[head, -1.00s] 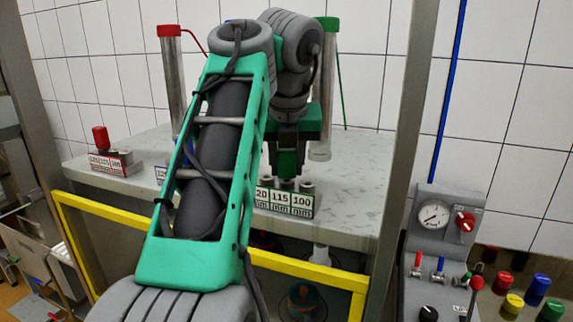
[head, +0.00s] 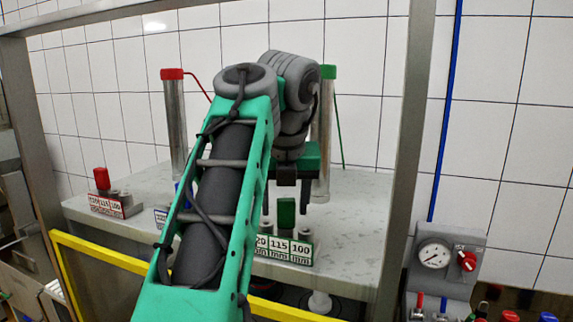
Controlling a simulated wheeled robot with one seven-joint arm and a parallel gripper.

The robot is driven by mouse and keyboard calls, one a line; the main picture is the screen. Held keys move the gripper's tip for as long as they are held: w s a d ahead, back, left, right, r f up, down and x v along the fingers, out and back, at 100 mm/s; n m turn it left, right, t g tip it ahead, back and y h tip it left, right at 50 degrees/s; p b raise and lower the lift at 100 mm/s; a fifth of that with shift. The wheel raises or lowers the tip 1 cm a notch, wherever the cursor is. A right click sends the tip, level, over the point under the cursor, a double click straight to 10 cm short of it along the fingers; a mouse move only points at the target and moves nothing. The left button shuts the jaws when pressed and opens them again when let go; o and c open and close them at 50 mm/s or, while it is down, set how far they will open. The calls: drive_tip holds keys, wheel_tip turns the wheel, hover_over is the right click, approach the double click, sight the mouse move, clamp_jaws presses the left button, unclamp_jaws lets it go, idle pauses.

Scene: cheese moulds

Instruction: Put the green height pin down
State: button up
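The green height pin (head: 286,212) stands upright in the middle of the green-edged block (head: 300,259), behind its 115 label. My gripper (head: 291,194) is just above the pin, pointing down. Its fingers are spread and a small gap shows between them and the pin's top. The pin's lower end is hidden in or behind the block's sockets. My forearm hides the left part of the block.
A red pin (head: 101,178) stands in a red-labelled block (head: 108,206) at left. A blue-labelled block (head: 161,216) is partly behind my arm. Cylinders with red (head: 172,74) and green (head: 328,72) caps rise behind. A yellow rail (head: 105,251) runs along the front.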

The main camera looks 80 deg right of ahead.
drive_tip(key=v, duration=0.9)
drive_tip(key=w+a+f+n+t, duration=0.1)
drive_tip(key=w+a+f+n, duration=0.4)
drive_tip(key=w+n, duration=0.4)
drive_tip(key=w+a+f+n+y, duration=0.1)
drive_tip(key=w+a+f+n, duration=0.45)
drive_tip(key=w+n, duration=0.3)
drive_tip(key=w+a+f+n+t, duration=0.1)
drive_tip(key=w+a+f+n, duration=0.4)
drive_tip(key=w+n, duration=0.4)
drive_tip(key=w+a+f+n+t+y, duration=0.1)
drive_tip(key=a+f+n+t+y, duration=0.1)
drive_tip(key=a+f+n, duration=1.8)
drive_tip(key=a+n+y, duration=0.1)
drive_tip(key=a+n, duration=0.1)
drive_tip(key=n, duration=0.2)
drive_tip(key=shift+a+f, duration=0.35)
